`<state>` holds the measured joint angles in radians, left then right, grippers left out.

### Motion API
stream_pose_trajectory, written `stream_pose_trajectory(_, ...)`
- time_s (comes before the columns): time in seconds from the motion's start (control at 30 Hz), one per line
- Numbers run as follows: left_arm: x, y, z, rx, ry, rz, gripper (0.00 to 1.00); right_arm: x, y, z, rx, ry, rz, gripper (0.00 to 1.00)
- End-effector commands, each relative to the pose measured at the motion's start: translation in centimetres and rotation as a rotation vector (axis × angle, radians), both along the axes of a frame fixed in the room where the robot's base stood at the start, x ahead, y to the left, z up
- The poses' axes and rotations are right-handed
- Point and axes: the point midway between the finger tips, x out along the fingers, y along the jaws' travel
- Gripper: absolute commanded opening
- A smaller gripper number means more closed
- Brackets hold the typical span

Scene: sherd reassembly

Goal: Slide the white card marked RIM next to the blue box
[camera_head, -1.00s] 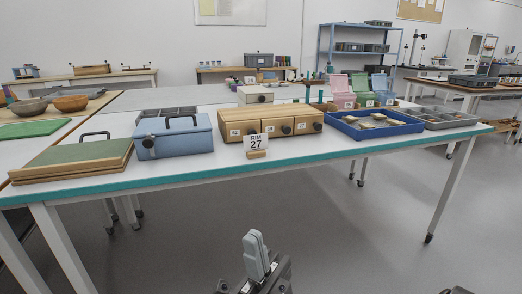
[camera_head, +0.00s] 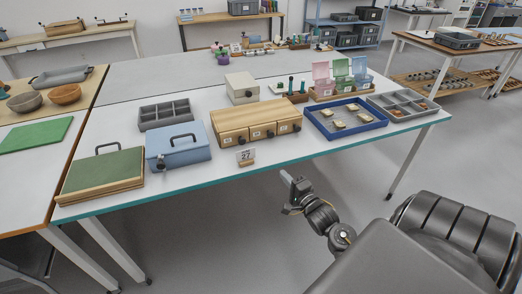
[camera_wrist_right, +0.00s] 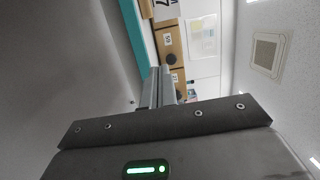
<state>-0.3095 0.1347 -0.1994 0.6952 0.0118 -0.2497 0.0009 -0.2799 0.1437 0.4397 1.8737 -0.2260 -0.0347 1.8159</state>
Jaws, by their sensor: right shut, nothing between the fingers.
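The white card marked RIM (camera_head: 246,157) stands in its small wooden holder near the front edge of the table, in front of the wooden drawer box. In the right wrist view part of the card (camera_wrist_right: 164,4) shows at the top edge, cut off. The blue box (camera_head: 179,151), with a dark handle, stands to the left of the card, with a gap of bare table between. My right gripper (camera_head: 287,179) is shut and empty, just off the table's front edge, right of the card. It also shows in the right wrist view (camera_wrist_right: 161,84). My left gripper is out of view.
The wooden drawer box (camera_head: 256,122) stands right behind the card. A blue tray with sherds (camera_head: 373,124) is to its right. The table's teal front edge (camera_head: 218,180) is clear.

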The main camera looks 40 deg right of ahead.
Motion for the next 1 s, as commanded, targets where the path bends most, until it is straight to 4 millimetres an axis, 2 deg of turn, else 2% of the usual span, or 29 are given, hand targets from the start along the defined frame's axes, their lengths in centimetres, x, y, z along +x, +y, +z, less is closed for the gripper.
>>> stream_pose_trajectory(0.1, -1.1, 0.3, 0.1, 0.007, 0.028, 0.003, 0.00, -0.2, -0.4, -0.2, 0.020, 0.011, -0.007, 0.00)
stream_pose_trajectory(0.33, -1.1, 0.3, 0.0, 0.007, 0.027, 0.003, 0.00, 0.9, -0.6, -0.2, 0.020, 0.008, -0.007, 0.00)
stream_pose_trajectory(0.47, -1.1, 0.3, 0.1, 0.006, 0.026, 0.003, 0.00, 3.1, -0.9, 0.0, 0.019, 0.006, -0.006, 0.00)
stream_pose_trajectory(0.8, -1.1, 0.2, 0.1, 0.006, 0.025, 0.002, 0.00, 9.9, -2.0, 0.0, 0.017, 0.006, -0.006, 0.00)
stream_pose_trajectory(1.0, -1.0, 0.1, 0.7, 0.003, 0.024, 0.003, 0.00, 10.9, 0.6, -0.1, 0.020, 0.009, -0.006, 0.00)
